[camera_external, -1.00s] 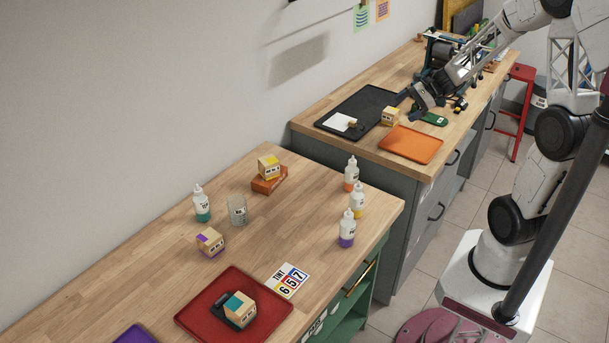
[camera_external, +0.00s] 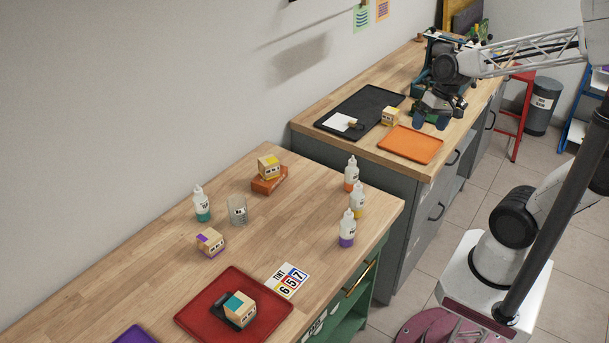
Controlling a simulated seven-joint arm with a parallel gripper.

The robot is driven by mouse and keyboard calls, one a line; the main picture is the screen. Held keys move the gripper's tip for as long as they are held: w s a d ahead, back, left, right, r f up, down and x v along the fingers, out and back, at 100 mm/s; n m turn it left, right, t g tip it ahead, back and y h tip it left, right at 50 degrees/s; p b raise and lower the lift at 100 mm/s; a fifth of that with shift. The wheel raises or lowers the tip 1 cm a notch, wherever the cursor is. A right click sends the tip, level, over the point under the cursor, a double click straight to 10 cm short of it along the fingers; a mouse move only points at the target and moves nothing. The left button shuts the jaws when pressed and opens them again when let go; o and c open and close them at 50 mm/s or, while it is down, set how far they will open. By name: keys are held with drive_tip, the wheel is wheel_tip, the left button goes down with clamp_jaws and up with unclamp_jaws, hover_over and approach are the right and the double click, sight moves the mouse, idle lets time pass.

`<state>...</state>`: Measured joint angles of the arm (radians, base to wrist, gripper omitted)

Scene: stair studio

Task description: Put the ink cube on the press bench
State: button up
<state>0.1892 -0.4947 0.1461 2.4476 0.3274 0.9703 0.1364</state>
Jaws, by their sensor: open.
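A teal-topped cube (camera_external: 240,309) is on the red tray (camera_external: 194,318) on the near bench (camera_external: 150,275). Another yellow-marked cube (camera_external: 390,116) is on the far bench (camera_external: 345,150), which bears press-like equipment (camera_external: 428,60). My gripper (camera_external: 431,123) is open, pointing down over the far bench, right of that cube and apart from it.
The far bench holds a black tray (camera_external: 349,107) with a white sheet and an orange tray (camera_external: 410,144). The near bench holds dropper bottles (camera_external: 347,230), a glass beaker (camera_external: 237,210) and a number card (camera_external: 287,281). A gap separates the benches. A red stool (camera_external: 517,115) stands beyond.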

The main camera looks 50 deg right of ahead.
drive_tip(key=s+a+r+n+t+h, duration=0.1)
drive_tip(key=s+r+n+h, duration=0.1)
drive_tip(key=s+n, duration=0.3)
drive_tip(key=shift+s+a+r+n+h, duration=0.3)
drive_tip(key=shift+s+h, duration=0.1)
drive_tip(key=shift+h, duration=0.1)
